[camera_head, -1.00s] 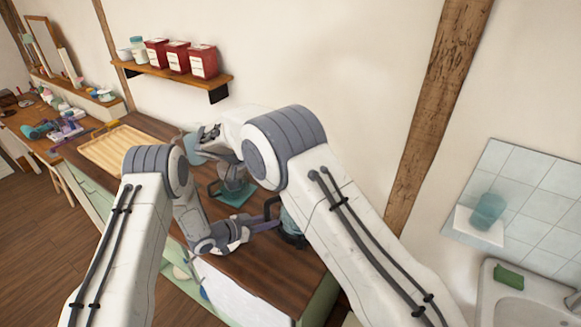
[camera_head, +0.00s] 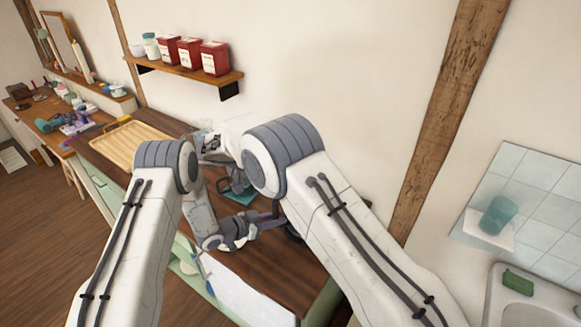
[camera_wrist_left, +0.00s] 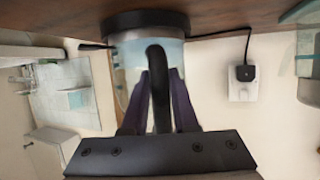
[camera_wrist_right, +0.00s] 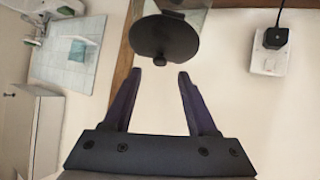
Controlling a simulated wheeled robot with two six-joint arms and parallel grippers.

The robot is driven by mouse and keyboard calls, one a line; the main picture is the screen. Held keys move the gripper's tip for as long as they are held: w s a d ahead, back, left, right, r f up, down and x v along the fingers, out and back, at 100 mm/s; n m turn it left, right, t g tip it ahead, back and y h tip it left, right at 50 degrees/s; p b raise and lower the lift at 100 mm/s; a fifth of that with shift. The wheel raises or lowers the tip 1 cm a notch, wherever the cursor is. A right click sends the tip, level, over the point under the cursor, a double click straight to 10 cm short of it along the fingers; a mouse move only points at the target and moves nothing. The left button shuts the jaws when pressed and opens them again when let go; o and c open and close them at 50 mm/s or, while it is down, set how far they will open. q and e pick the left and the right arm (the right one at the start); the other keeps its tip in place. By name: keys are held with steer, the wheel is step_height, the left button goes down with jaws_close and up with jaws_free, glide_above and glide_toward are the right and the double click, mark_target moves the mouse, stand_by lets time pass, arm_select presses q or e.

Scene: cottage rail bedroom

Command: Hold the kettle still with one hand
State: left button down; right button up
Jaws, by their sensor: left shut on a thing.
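The kettle (camera_wrist_left: 130,55) shows upside down in the left wrist view, with a dark base, a pale translucent body and a black curved handle. My left gripper (camera_wrist_left: 160,78) is shut on the handle, one finger on each side. In the head view my left gripper (camera_head: 268,218) is low over the counter, and my right arm hides most of the kettle. My right gripper (camera_wrist_right: 172,75) is open and empty. Just beyond its fingertips is a round black lid with a knob (camera_wrist_right: 165,38) on a clear vessel; I cannot tell if this is the kettle.
The wooden counter (camera_head: 262,262) carries a pale slatted tray (camera_head: 130,143) and a teal mat (camera_head: 240,195) with a dark-framed vessel. A shelf with red tins (camera_head: 190,55) hangs above. A socket with a black plug (camera_wrist_left: 242,75) is on the wall. A sink (camera_head: 525,300) stands right.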

step_height(320, 180, up, 10)
stand_by(0.6)
steer(key=shift+d+f, duration=0.1)
steer(key=shift+d, duration=0.05)
steer(key=c, duration=0.7)
steer(key=d+f+g+y, duration=0.1)
steer(key=d+f+y, duration=0.1)
steer(key=d+f+g+y, duration=0.2)
steer(key=d, duration=0.1)
steer(key=d+f+g+y, duration=0.2)
steer(key=shift+w+d+m, duration=0.15)
steer(key=shift+d+m, duration=0.15)
steer(key=shift+d, duration=0.05)
jaws_close()
steer(key=w+d+f+y, duration=0.1)
steer(key=w+f+y, duration=0.2)
steer(key=f+y, duration=0.4)
steer(key=shift+w+d+f+t, duration=0.25)
steer(key=shift+f+t, duration=0.05)
steer(key=shift+f, duration=0.6)
